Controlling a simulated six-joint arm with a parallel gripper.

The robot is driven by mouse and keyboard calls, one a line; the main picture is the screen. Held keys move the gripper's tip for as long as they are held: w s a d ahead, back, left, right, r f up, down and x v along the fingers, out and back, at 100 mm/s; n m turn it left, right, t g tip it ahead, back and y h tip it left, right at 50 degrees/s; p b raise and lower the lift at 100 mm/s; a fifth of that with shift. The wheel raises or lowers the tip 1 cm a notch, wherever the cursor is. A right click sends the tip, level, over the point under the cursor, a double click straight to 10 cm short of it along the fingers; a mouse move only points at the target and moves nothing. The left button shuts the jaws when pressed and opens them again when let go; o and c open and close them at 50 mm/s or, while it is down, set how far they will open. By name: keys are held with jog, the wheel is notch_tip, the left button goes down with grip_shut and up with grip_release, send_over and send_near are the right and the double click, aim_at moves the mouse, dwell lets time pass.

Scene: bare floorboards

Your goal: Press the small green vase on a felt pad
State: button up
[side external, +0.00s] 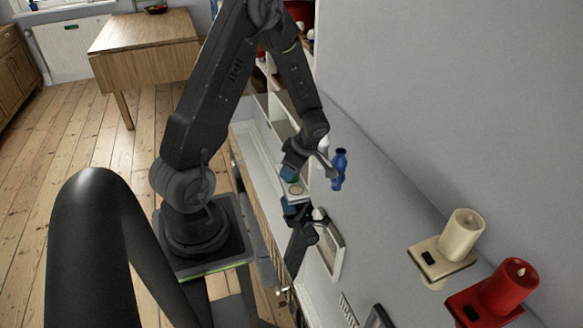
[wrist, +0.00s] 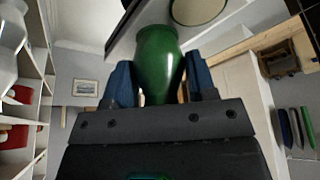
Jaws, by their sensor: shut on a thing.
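My gripper (side external: 291,174) points downward in the side external view. In the wrist view my gripper (wrist: 159,68) has its two blue fingers shut on the green vase (wrist: 158,58), one on each side. The vase is smooth and dark green, with its rim toward the top of the picture. Only a small bit of green shows in the side external view, just above a pale plate (side external: 297,195) with a round patch. The round pad (wrist: 197,8) shows at the top of the wrist view, beyond the vase rim. I cannot tell whether vase and pad touch.
A blue vase (side external: 339,168) stands close right of my gripper. A second dark, blue-tipped gripper shape (side external: 302,214) is just below the plate. A cream candle (side external: 461,235) and a red candle (side external: 509,286) are at lower right. A wooden table (side external: 147,40) stands far back.

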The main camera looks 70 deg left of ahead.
jog(key=shift+d+f, duration=0.1)
jog(key=shift+r, duration=3.6)
